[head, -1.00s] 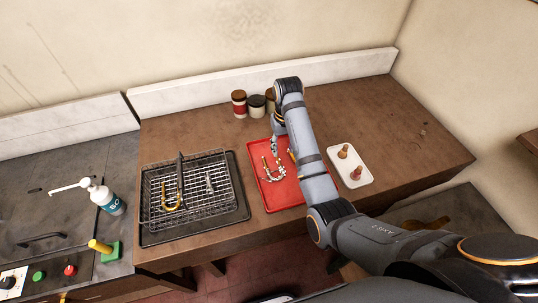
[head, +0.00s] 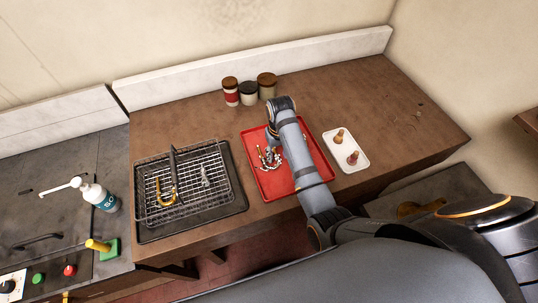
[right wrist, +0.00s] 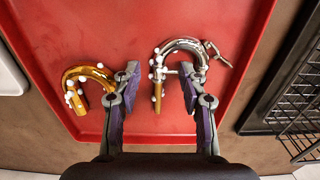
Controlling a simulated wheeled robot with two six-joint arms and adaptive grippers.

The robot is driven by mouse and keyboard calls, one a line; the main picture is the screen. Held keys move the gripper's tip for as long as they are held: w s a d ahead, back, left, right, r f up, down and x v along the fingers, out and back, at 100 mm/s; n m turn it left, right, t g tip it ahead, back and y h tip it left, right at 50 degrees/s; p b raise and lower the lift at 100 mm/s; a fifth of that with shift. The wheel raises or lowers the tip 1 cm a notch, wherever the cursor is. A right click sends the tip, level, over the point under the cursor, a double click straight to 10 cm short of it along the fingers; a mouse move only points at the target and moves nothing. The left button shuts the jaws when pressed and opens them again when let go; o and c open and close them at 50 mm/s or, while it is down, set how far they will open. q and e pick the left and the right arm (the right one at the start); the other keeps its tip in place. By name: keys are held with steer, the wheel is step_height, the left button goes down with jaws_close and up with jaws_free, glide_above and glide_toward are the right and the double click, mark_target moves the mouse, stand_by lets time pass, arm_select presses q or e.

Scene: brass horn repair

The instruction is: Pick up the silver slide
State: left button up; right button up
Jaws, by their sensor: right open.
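The silver slide (right wrist: 187,44), a U-shaped tube with a brass-coloured leg end and small white beads, lies on the red tray (right wrist: 150,15). It also shows in the head view (head: 268,157), partly covered by my arm. My right gripper (right wrist: 159,80) is open above the tray, with its jaws pointing at the slide. One finger overlaps the slide's right side in the right wrist view. The other finger is between it and a brass crook (right wrist: 85,72). I cannot tell whether the finger touches the slide. My left gripper is not in view.
A white tray (head: 362,163) with two small brown pieces is to the right. Several jars (head: 248,92) stand behind.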

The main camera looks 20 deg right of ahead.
steer(key=shift+w+f, duration=0.55)
steer(key=shift+f, duration=0.05)
steer(key=shift+s+r, duration=0.25)
steer(key=shift+s, duration=0.2)
steer(key=c, duration=0.4)
steer(key=shift+s, duration=0.1)
steer(key=shift+c, duration=1.4)
steer(key=shift+w+f, duration=0.1)
steer(key=shift+w, duration=0.1)
jaws_close()
